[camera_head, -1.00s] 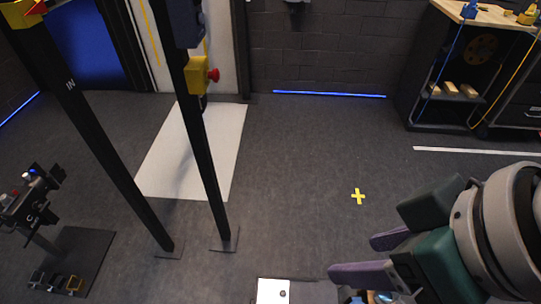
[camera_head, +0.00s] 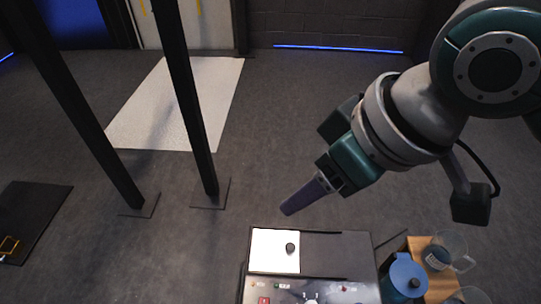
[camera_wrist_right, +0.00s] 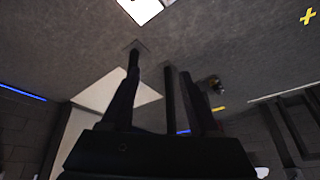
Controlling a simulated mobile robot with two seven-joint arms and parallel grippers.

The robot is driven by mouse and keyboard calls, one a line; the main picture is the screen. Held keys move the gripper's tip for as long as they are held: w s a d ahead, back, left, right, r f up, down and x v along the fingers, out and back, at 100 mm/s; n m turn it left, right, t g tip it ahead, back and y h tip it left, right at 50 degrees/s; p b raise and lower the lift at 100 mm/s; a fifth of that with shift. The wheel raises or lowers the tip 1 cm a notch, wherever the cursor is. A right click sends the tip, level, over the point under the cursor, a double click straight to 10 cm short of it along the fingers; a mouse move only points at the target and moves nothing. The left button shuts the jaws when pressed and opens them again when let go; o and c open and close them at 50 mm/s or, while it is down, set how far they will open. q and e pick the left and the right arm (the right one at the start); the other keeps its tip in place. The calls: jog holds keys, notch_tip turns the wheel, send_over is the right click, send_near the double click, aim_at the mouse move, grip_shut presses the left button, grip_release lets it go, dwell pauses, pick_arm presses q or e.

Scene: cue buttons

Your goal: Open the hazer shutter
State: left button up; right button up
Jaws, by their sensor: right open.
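A console (camera_head: 338,254) stands at the bottom centre of the head view. On its left top lies a white plate (camera_head: 265,252) with a dark round knob (camera_head: 291,248), which looks like the hazer shutter; dark surface shows to its right. My right gripper (camera_head: 290,209) points down-left, beyond and above the console, apart from the plate and knob. It is open with nothing seen between its purple fingers, which overlap in the head view. The fingers are dark in the right wrist view (camera_wrist_right: 160,62), with a white patch (camera_wrist_right: 140,8) at its top edge. My left gripper is not in view.
Below the plate, the console front carries several small controls (camera_head: 309,299). A blue jug (camera_head: 405,277) and a clear pitcher (camera_head: 447,250) stand close on its right. Two black posts (camera_head: 190,100) rise on the left. The floor between posts and console is clear.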

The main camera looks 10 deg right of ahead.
jog(key=h+b, duration=0.1)
jog(key=b, duration=2.8)
send_near(291, 247)
jog(key=shift+m, duration=0.3)
jog(key=b+x, duration=0.8)
jog(key=b, duration=0.1)
jog(key=shift+f, duration=0.15)
grip_shut()
